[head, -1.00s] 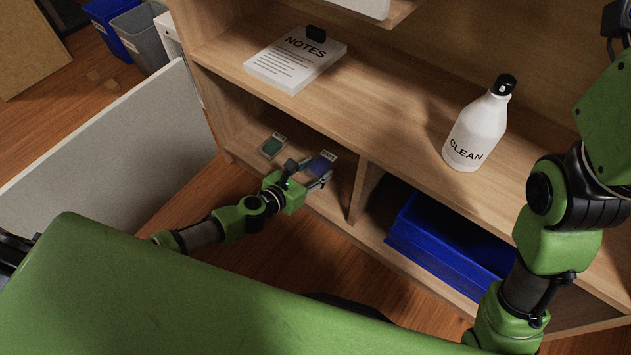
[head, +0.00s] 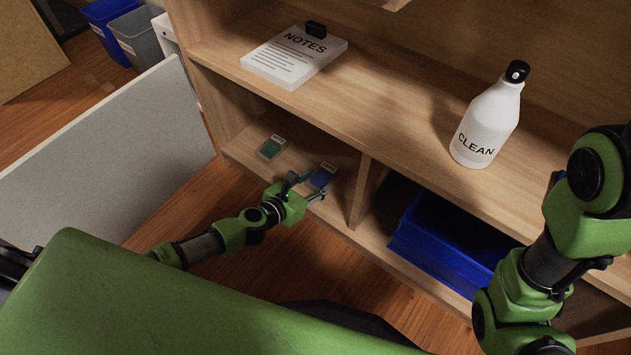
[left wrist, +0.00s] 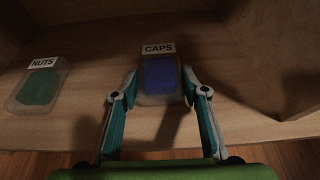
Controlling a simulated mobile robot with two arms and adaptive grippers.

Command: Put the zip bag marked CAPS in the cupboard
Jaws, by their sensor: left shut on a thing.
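The CAPS zip bag (head: 321,178), clear with blue contents and a white label, is inside the lower left compartment of the cupboard (head: 238,120), near its front edge. In the left wrist view the bag (left wrist: 160,74) lies between the two fingers of my left gripper (left wrist: 159,88), which is shut on its sides. In the head view my left gripper (head: 309,187) reaches in from the front. The bag is at or just above the compartment floor; I cannot tell if it touches. My right arm shows at the right, its gripper out of view.
A green NUTS bag (head: 271,148) lies left of the CAPS bag. A divider (head: 362,190) stands just right, with a blue crate (head: 450,240) beyond it. A white panel (head: 110,150) stands at left. Notes (head: 294,56) and a CLEAN bottle (head: 487,120) are on top.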

